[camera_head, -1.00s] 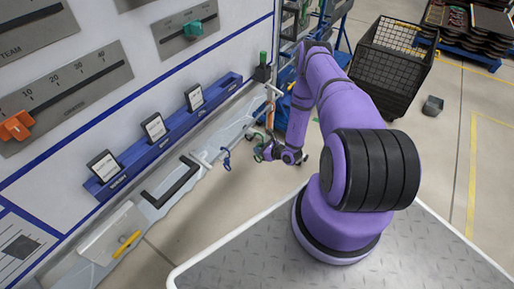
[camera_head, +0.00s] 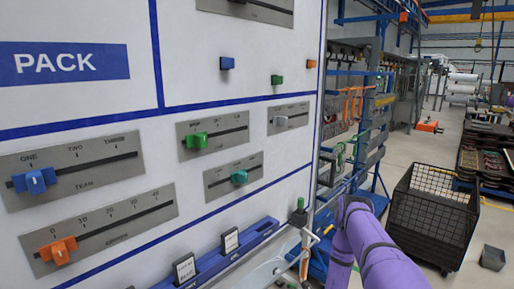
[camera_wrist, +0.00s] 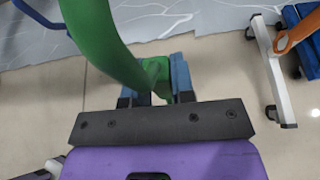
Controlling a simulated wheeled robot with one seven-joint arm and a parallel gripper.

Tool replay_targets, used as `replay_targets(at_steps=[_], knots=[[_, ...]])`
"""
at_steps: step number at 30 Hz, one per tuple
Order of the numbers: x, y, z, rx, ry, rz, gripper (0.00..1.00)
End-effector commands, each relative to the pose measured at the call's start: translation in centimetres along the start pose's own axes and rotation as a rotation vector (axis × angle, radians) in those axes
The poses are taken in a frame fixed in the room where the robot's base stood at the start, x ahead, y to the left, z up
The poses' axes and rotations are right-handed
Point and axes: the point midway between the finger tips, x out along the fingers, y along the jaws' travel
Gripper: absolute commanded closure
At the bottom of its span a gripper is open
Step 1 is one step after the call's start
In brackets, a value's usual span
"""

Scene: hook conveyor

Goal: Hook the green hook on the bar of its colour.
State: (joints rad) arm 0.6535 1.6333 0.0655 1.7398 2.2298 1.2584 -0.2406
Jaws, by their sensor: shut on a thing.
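The green hook (camera_wrist: 108,45) shows large in the wrist view, its curve rising to the upper left. My gripper (camera_wrist: 156,80) is shut on the hook's green base, with a blue finger on either side. The hook's far end is out of frame. I cannot make out a green bar for certain. Small green shapes (camera_head: 340,155) show on the blue rack beyond the board, too small to identify.
A white board with sliders fills the left of the head view; a blue ledge (camera_head: 225,258) with cards runs below it. A black mesh cart (camera_head: 432,215) stands right. Orange hooks (camera_head: 352,103) hang on the rack. A blue curved piece (camera_wrist: 38,14) lies left in the wrist view.

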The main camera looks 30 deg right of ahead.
Motion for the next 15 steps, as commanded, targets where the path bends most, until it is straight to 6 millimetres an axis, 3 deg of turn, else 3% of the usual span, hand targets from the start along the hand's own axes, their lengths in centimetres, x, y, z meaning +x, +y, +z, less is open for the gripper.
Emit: replay_targets(at_steps=[5,15], knots=[[-0.2,0.0,-0.1,0.0,0.0,-0.001,1.0],[-3.3,-0.1,-1.4,0.001,0.001,-0.002,1.0]])
